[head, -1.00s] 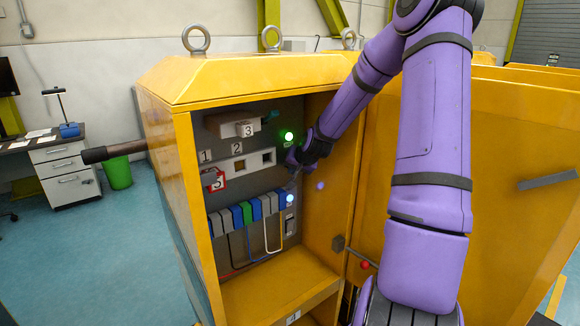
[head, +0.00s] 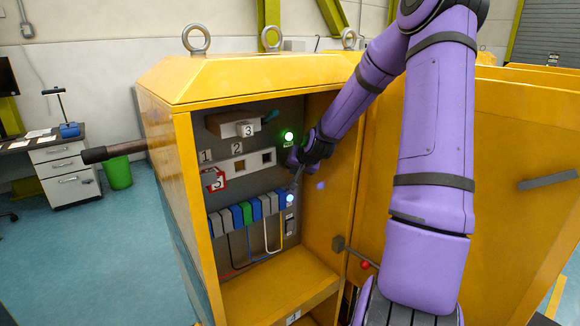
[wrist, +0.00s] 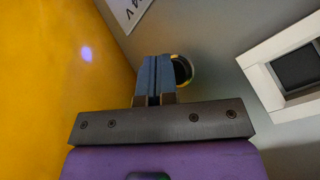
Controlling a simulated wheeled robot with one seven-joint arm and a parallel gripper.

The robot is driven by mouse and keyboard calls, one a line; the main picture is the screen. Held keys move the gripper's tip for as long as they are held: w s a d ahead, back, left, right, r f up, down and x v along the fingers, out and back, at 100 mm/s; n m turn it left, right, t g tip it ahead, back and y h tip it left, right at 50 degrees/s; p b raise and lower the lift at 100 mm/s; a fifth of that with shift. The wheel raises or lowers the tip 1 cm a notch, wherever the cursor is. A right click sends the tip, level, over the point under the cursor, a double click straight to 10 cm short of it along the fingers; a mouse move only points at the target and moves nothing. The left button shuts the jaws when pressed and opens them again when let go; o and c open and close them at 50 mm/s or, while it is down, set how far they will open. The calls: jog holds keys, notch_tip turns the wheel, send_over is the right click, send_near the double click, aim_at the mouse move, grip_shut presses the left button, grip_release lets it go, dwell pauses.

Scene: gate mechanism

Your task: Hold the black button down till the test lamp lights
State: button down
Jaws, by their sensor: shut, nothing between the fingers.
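The black button (wrist: 182,71) sits in a brass-coloured ring in the wrist view. My shut fingers cover its left part. My gripper (wrist: 154,60) is shut and empty, its tips in front of the grey panel at the button's left side. I cannot tell whether the tips touch or press the button. In the head view my gripper (head: 297,176) is inside the yellow cabinet by the panel's right edge, and the button cannot be made out. A green lamp (head: 289,136) is lit above the gripper and a bluish-white lamp (head: 290,198) is lit below it. I cannot read which is the test lamp.
A white-framed dark part (wrist: 298,68) is to the right in the wrist view. Coloured modules (head: 243,212) with wires are lower left. The open door (head: 500,210) stands right.

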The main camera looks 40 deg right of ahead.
jog(key=shift+s, duration=0.45)
jog(key=shift+s+a, duration=0.2)
jog(key=shift+s, duration=2.3)
